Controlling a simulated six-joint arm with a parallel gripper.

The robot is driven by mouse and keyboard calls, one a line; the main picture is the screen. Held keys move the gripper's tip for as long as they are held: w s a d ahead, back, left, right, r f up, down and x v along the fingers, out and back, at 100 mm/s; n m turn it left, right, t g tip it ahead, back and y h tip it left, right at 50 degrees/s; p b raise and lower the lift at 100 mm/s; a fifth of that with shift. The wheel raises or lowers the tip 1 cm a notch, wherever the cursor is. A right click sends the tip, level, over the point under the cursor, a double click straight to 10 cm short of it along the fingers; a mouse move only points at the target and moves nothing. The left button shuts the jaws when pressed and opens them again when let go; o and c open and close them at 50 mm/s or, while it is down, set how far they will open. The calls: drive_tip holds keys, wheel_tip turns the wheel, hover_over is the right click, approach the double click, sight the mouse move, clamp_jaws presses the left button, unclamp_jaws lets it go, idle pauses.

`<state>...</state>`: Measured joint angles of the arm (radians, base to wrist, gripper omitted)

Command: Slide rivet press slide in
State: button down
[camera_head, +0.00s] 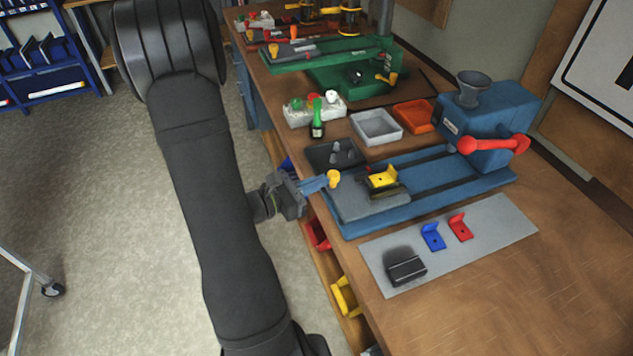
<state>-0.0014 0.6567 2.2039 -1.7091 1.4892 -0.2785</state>
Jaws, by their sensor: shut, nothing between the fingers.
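The blue rivet press (487,125) stands at the right on a long blue base with rails (440,175). Its head has a grey funnel on top and a red handle (495,145). The grey slide (365,204) is at the left end of the base, apart from the head. A yellow bracket (383,177) sits on the slide. A yellow knob (333,178) is at the slide's left end. My gripper (322,183) is shut just left of the knob, at the bench edge. I cannot tell whether the fingers touch the knob.
A grey plate (490,225) in front holds a blue bracket (432,237), a red bracket (460,227) and a black block (406,270). The right bench surface is clear.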

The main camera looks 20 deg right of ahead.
sight(343, 192)
drive_tip(key=d, duration=1.9)
drive_tip(key=shift+d, duration=0.25)
drive_tip(key=shift+d+r, duration=0.1)
drive_tip(key=shift+d, duration=0.2)
drive_tip(key=a, duration=0.4)
drive_tip(key=s+a, duration=0.1)
drive_tip(key=a, duration=0.4)
drive_tip(key=s+a, duration=0.1)
drive_tip(key=a, duration=0.4)
drive_tip(key=shift+s+a+r, duration=0.15)
drive_tip(key=shift+r, duration=0.05)
drive_tip(key=d, duration=0.4)
drive_tip(key=w+d, duration=0.1)
drive_tip(key=d, duration=0.4)
drive_tip(key=w+d, duration=0.1)
drive_tip(key=d, duration=0.3)
drive_tip(key=shift+w+d+f, duration=0.1)
drive_tip(key=shift+d+f, duration=0.05)
drive_tip(key=shift+f, duration=0.15)
drive_tip(key=c, duration=2.2)
unclamp_jaws()
